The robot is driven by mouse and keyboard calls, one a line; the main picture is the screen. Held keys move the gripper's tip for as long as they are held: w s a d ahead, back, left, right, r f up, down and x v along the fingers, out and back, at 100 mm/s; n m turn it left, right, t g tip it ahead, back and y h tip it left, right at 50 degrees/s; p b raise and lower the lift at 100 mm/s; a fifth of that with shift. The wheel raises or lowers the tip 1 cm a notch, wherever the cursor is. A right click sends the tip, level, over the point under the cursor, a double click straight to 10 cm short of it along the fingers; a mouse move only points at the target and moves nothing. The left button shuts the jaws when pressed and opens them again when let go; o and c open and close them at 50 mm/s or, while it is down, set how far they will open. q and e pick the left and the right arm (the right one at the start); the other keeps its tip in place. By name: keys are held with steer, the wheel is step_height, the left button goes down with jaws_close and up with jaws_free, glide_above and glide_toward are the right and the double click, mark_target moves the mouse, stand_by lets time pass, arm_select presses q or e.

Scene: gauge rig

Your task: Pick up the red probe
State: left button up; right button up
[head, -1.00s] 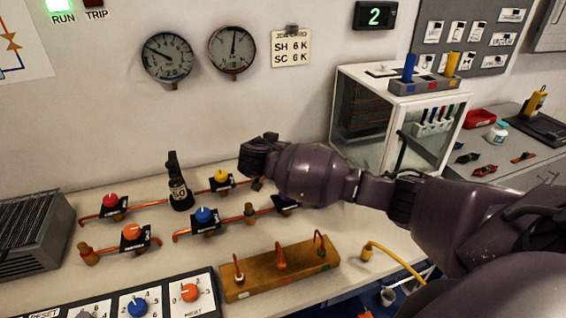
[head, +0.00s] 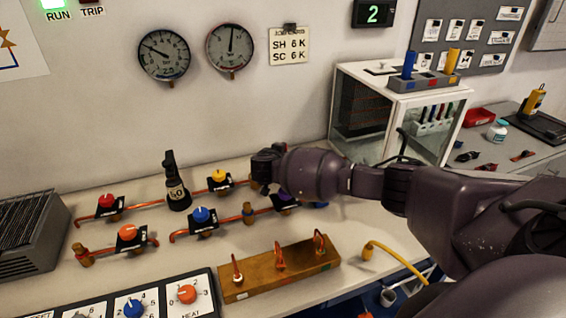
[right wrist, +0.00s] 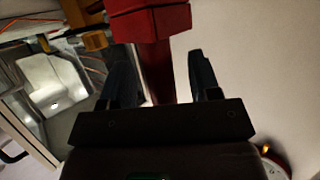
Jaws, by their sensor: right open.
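In the right wrist view a red block-shaped body with a narrower red shaft, apparently the red probe (right wrist: 152,22), lies at the top centre. Its shaft runs down into the gap between the two dark fingers of my right gripper (right wrist: 163,78). The fingers are apart, with visible room on the shaft's right; I cannot tell whether the left finger touches it. In the head view my right gripper (head: 266,166) is above the back of the bench, and no red probe can be made out there. My left gripper is not in view.
A rack (head: 424,84) with blue and yellow probes stands on the glass-fronted cabinet (head: 362,118). A wooden block (head: 262,280) lies at the front. Two gauges hang on the wall.

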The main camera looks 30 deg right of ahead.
steer(key=shift+w+d+f, duration=0.1)
steer(key=shift+w+d, duration=0.05)
steer(key=shift+d, duration=0.05)
steer(key=shift+c, duration=0.2)
jaws_close()
